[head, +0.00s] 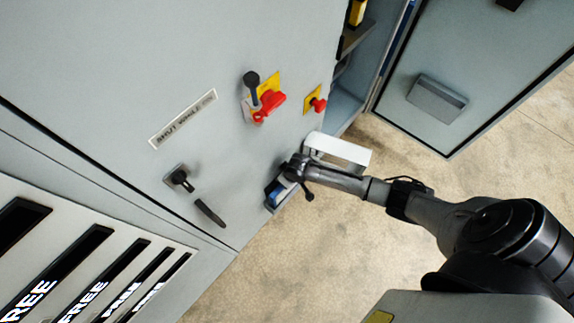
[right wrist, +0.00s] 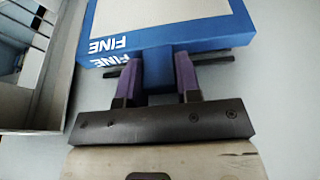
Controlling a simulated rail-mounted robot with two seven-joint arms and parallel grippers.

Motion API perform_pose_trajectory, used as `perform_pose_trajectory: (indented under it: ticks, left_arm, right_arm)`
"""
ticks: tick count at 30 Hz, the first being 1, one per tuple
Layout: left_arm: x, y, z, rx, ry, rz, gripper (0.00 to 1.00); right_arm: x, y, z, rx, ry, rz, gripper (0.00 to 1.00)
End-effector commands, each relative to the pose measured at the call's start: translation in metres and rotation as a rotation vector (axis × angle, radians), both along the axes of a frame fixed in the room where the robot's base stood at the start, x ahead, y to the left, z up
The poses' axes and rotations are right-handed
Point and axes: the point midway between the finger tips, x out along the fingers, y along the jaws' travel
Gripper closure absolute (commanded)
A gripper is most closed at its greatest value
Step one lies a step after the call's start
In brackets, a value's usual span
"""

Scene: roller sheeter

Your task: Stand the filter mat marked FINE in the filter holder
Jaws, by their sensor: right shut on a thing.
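The filter mat marked FINE (right wrist: 185,38) fills the top of the right wrist view, a blue frame around a pale panel, its lettering upside down. My right gripper (right wrist: 157,75) is shut on the blue tab at the mat's near edge. In the head view my right gripper (head: 297,170) is low beside the grey cabinet, and a small blue piece (head: 276,196) shows just beyond it, mostly hidden. An open pale metal box (right wrist: 62,75) with thin dividers stands left of the mat in the wrist view. I cannot tell whether it is the filter holder. My left gripper is not in view.
A white box-like part (head: 340,150) sticks out from the cabinet (head: 110,60) right beside my gripper. Red switches (head: 268,104) and a black handle (head: 180,178) project from its face. An open door (head: 450,80) stands at upper right. The floor below is clear.

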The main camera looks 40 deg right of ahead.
Motion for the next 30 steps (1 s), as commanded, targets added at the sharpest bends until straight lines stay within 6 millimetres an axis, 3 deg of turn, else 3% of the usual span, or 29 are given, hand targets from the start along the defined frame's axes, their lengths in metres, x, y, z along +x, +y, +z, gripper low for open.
perform_pose_trajectory:
  ticks: [8,9,18,26,30]
  left_arm:
    - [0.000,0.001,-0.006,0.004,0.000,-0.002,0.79]
    - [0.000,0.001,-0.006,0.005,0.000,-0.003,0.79]
    - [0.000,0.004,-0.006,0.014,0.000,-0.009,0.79]
    - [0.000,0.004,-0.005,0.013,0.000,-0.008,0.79]
    - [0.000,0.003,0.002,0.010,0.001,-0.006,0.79]
  right_arm:
    - [0.001,0.000,-0.009,0.000,-0.002,0.000,1.00]
    - [0.001,0.000,-0.009,0.000,-0.002,0.000,0.68]
    - [0.000,0.000,-0.008,0.000,-0.001,0.000,0.39]
    - [0.000,0.000,-0.007,0.000,0.000,0.000,0.39]
    - [-0.004,-0.001,0.006,0.000,-0.001,0.001,0.39]
